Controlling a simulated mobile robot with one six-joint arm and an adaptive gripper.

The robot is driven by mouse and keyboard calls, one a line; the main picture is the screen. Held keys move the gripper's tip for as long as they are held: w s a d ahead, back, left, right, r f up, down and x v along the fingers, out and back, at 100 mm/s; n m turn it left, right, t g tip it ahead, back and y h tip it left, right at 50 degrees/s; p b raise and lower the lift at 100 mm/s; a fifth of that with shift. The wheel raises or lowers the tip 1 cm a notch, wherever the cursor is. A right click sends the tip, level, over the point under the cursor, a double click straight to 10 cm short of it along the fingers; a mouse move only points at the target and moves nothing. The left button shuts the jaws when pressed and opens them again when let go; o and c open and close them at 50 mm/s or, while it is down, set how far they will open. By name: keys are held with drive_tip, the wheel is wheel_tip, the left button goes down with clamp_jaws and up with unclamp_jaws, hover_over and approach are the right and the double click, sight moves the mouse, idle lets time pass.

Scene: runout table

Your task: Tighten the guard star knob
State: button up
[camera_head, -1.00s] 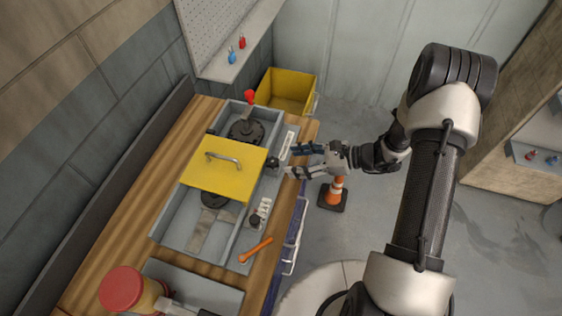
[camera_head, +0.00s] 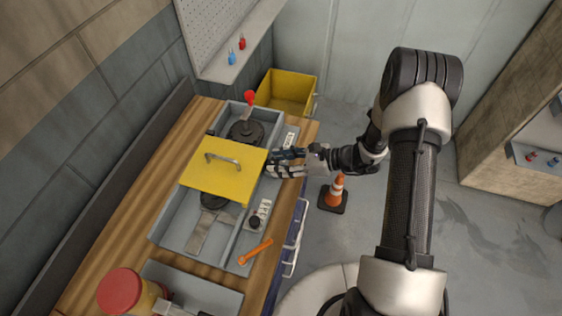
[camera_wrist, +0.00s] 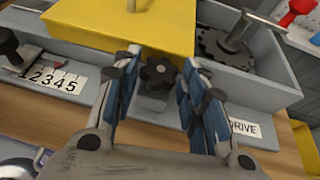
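The guard star knob (camera_wrist: 158,73) is black and lobed. In the wrist view it sits on a grey bracket at the front edge of the yellow guard (camera_wrist: 110,25), between my fingers.
A red-knobbed lever (camera_head: 249,98) stands behind the guard. An orange wrench (camera_head: 256,251) lies on the tray's front ledge. A number plate (camera_wrist: 52,78) and a DRIVE label (camera_wrist: 244,127) flank the knob. A yellow bin (camera_head: 287,92) and an orange cone (camera_head: 335,190) are nearby.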

drive_tip(key=c, duration=0.6)
drive_tip(key=shift+s+m+t, duration=0.1)
drive_tip(key=shift+m+t, duration=0.2)
drive_tip(key=m+t, duration=0.1)
drive_tip(key=m+t+h+b, duration=0.1)
drive_tip(key=m+t+b, duration=0.1)
drive_tip(key=shift+s+a+f+h, duration=0.1)
drive_tip(key=shift+s+a+h, duration=0.15)
drive_tip(key=shift+s+h, duration=0.15)
drive_tip(key=shift+s+a+m+t+h+b, duration=0.1)
drive_tip(key=shift+a+m+t+h+b, duration=0.05)
drive_tip(key=shift+m+t+h+b, duration=0.9)
drive_tip(key=shift+m+t, duration=0.25)
drive_tip(key=shift+m, duration=0.1)
drive_tip(key=o, duration=1.1)
